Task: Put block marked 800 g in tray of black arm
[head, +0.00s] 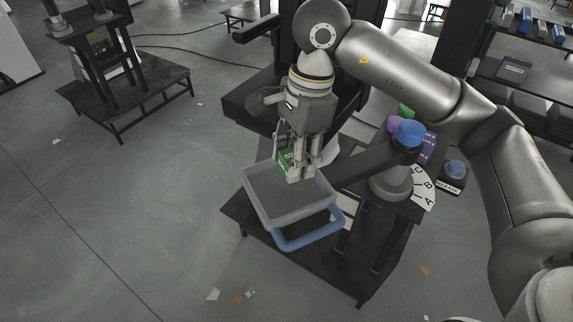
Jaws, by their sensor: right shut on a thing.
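A green block (285,161) with white marking, only partly readable, is between the fingers of my right gripper (301,172). The gripper points down and is shut on the block, whose right part the fingers hide. The block is at the back part of a grey tray (270,205) with a raised rim; I cannot tell whether it touches the tray floor. The tray joins a black arm (365,163) on its right. My left gripper is not in view.
A blue handle-like frame (309,238) sits below the tray's front edge. A dark stand (345,274) is underneath. A blue-topped knob (408,134), a lettered dial (424,189) and a release button (455,170) stand to the right. The floor at left is mostly clear.

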